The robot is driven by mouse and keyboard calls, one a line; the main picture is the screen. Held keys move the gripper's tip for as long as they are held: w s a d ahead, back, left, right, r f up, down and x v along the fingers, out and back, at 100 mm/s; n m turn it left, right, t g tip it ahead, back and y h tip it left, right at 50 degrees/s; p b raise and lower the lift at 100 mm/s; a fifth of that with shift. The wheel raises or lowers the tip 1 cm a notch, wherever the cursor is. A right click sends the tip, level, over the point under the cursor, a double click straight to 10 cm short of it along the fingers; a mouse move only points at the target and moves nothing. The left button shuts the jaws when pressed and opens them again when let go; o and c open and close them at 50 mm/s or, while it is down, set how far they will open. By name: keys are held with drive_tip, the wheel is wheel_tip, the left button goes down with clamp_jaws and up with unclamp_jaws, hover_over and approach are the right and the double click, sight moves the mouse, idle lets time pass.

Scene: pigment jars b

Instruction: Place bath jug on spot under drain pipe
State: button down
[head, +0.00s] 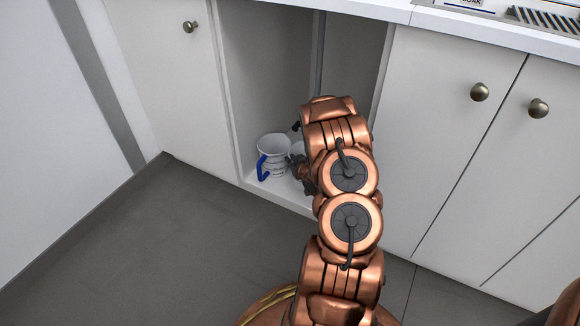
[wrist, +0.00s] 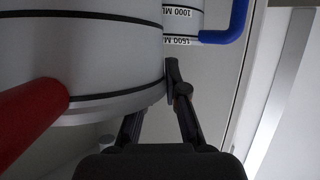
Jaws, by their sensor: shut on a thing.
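A white jug with black bands and a red handle (wrist: 70,50) fills the left of the wrist view. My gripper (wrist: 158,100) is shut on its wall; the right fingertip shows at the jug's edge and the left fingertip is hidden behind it. In the head view my gripper (head: 299,163) is at the front of an open cabinet, and the held jug is mostly hidden by my arm. A second white jug with a blue handle (head: 273,150) stands upright on the cabinet floor, just left of my gripper. Its ML marks show in the wrist view (wrist: 182,22). The spot is not visible.
The cabinet floor (head: 262,184) sits low between side walls. A thin dark vertical line (head: 318,55) runs at the back; I cannot tell if it is the drain pipe. Closed doors (head: 440,150) stand at right under the white counter (head: 385,10). The grey floor (head: 150,240) at left is clear.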

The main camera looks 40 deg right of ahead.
drive_tip(key=shift+w+d+f, duration=0.1)
drive_tip(key=shift+w+d, duration=0.15)
drive_tip(key=shift+w, duration=0.25)
drive_tip(key=shift+w+d+f, duration=0.1)
drive_tip(key=shift+w+d, duration=0.15)
drive_tip(key=shift+w, duration=0.25)
wheel_tip(320, 180, down, 4)
drive_tip(key=b, duration=0.2)
drive_tip(key=shift+w+r+b, duration=0.1)
drive_tip(key=shift+r+b, duration=0.15)
drive_tip(key=shift+b, duration=0.05)
drive_tip(key=shift+r, duration=0.1)
drive_tip(key=c, duration=1.2)
unclamp_jaws()
